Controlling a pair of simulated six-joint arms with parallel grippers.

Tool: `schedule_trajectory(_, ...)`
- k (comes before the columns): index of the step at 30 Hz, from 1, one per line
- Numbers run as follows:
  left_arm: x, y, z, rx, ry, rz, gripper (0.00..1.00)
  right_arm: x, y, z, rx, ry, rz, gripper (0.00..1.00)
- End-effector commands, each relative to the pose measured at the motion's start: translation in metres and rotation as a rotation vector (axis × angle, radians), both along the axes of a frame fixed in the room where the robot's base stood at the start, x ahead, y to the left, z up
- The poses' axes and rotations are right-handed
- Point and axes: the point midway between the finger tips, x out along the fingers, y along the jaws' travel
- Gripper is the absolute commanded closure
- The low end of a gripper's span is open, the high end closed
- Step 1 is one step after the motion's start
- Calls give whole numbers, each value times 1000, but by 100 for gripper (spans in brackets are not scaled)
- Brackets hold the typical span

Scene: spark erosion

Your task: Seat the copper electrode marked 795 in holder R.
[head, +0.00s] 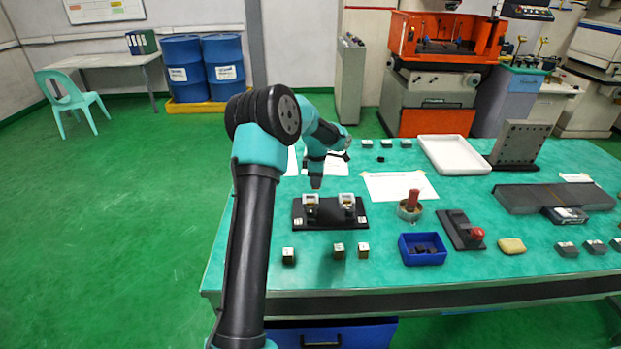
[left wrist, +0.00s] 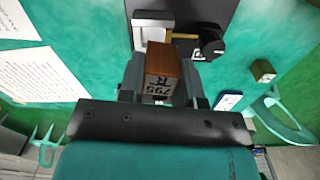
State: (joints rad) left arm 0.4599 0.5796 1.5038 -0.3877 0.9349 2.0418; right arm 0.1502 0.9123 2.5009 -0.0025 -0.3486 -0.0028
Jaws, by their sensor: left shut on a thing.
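My left gripper (head: 316,184) is above the table, just behind the black holder base (head: 329,222). It is shut on a copper block (left wrist: 165,70), whose face shows 795 and a letter like R. The base carries two pale holders, a left one (head: 310,201) and a right one (head: 346,201). In the left wrist view one holder (left wrist: 152,24) lies beyond the block, beside a brass-coloured pin and a black knob (left wrist: 212,45). The block overlaps that holder in view; I see no seating. I cannot read which holder is R. My right gripper is not in view.
Several small blocks stand in front of the base, including one at the left (head: 288,256) and one at the right (head: 363,250). A blue bin (head: 405,252), a red-handled tool (head: 412,202) and a white tray (head: 454,155) are to the right. Papers (head: 399,187) lie flat.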

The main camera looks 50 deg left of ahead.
Motion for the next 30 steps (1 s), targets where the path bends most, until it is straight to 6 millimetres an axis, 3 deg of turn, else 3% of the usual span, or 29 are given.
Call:
schedule_trajectory(3, -8, 18, 1, 3, -1, 107, 100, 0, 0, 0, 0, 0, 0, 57)
schedule_trajectory(6, -9, 21, 1, 4, -1, 137, 100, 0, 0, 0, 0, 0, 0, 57)
schedule_trajectory(20, -9, 21, -1, 3, -1, 135, 100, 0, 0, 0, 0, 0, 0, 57)
schedule_trajectory(30, -10, 21, -17, 3, 1, 135, 100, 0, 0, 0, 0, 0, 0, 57)
